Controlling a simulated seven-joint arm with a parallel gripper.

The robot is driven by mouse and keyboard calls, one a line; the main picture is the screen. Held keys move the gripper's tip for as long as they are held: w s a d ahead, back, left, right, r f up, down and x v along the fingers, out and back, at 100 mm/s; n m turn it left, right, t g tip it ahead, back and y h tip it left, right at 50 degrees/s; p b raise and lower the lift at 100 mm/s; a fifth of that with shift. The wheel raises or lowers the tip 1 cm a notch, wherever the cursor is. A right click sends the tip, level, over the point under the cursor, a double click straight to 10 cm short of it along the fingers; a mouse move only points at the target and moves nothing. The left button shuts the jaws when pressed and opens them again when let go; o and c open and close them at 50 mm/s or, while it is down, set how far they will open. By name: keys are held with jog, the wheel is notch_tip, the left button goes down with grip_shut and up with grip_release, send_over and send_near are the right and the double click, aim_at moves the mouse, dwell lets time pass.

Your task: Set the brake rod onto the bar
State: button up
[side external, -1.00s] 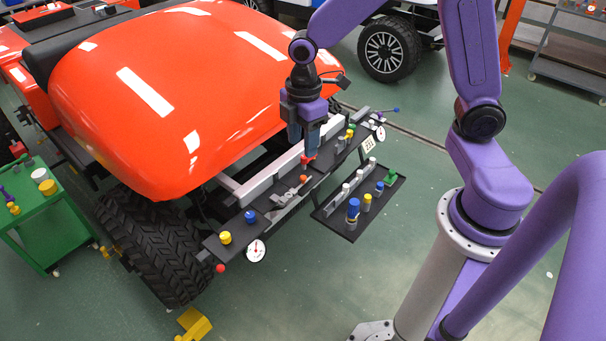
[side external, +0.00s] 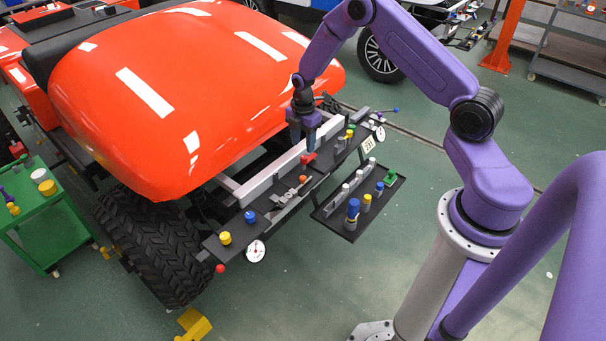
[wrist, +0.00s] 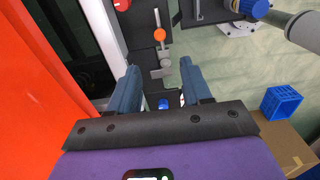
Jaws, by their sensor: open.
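The bar (side external: 232,243) is the long dark plate across the front of the orange vehicle, carrying knobs and small fittings. A grey rod-like part with an orange knob (side external: 303,179) lies on its middle; I take this for the brake rod, but cannot be sure. In the wrist view the grey part with its orange knob (wrist: 160,35) shows ahead, between and beyond the fingers. My gripper (side external: 303,147) is open above the bar, beside a red fitting (side external: 309,160), with its fingers pointing down. In the wrist view my gripper (wrist: 162,80) has its fingers spread and nothing between them.
A dark side tray (side external: 338,222) with several pegs sits right of the bar. A yellow knob (side external: 225,238), a blue knob (side external: 250,216) and a dial (side external: 255,251) are at the bar's near end. The orange hood (side external: 190,100) rises close left of my gripper.

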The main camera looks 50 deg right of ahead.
aim_at(303, 177)
notch_tip(303, 177, down, 14)
dwell(0.6)
